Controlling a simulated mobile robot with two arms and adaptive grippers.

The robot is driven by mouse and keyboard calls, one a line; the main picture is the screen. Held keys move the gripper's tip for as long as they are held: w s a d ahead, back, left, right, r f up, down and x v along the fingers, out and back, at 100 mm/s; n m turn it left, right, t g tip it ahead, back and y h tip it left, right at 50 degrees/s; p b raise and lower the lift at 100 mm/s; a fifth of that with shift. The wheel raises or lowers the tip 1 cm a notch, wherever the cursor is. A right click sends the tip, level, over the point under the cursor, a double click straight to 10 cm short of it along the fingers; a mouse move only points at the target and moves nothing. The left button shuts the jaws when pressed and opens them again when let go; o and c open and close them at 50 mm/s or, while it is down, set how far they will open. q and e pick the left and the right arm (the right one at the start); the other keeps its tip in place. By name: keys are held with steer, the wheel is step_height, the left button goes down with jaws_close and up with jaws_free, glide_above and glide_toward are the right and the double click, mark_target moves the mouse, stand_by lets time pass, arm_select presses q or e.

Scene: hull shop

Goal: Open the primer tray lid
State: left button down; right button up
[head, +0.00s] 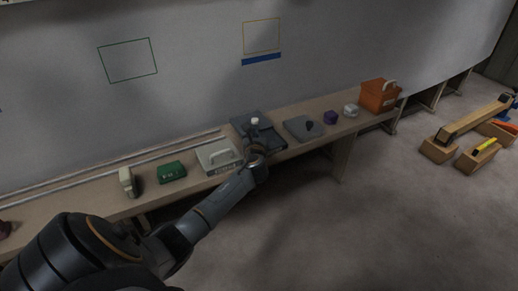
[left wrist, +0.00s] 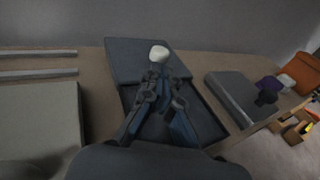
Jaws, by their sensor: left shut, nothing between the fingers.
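The primer tray (left wrist: 211,126) is a dark, flat, blue-grey box on the bench. In the left wrist view its lid (left wrist: 125,52) lies toward the wall, and the dark, recessed inside of the tray shows on the near side. A white knob (left wrist: 159,53) stands on the lid; it also shows in the head view (head: 255,121). My left gripper (left wrist: 160,76) is over the tray with its fingertips at the near side of the knob. It is shut and empty; whether it touches the knob I cannot tell. The gripper hides part of the tray. My right gripper is not in view.
The narrow bench (head: 85,207) runs along the wall. A pale case with a handle (head: 218,157) stands left of the tray, and a flat grey box (head: 303,128) right of it. Further right are a purple item (head: 331,117) and an orange toolbox (head: 379,96).

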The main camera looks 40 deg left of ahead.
arm_select(q)
steer(key=p+v, duration=0.2)
steer(key=v, duration=0.6)
steer(key=shift+s+d+r, duration=0.15)
steer(key=shift+s+d, duration=0.55)
steer(key=shift+s, duration=0.1)
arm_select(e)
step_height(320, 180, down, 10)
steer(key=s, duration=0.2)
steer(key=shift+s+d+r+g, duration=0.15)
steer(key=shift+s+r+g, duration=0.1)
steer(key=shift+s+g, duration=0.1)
